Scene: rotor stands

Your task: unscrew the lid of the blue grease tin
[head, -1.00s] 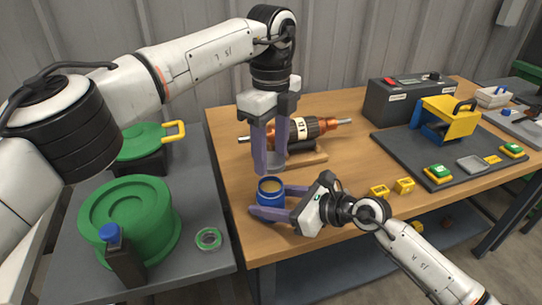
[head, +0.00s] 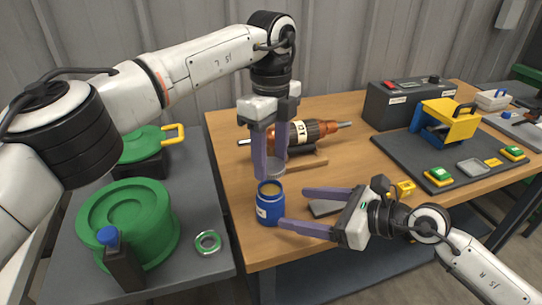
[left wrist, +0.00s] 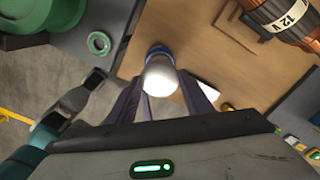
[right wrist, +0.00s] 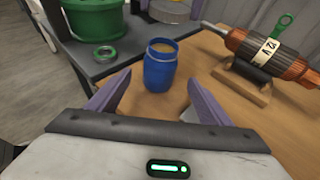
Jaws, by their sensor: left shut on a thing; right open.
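The blue grease tin (head: 270,208) stands upright and open on the wooden table near its left front edge, with tan grease inside. It also shows in the right wrist view (right wrist: 160,73). My left gripper (head: 270,165), pointing down, is shut on the round silver-grey lid (head: 276,168), which is apart from the tin and above it. The lid fills the space between the fingers in the left wrist view (left wrist: 160,78) and hides most of the tin. My right gripper (head: 316,211) is open and empty, to the right of the tin, its fingers pointing at it.
A copper rotor (head: 305,135) lies on a wooden stand behind the tin. A flat grey pad (head: 325,208) lies under my right gripper. A green drum (head: 150,215) and a ring (head: 208,242) are left.

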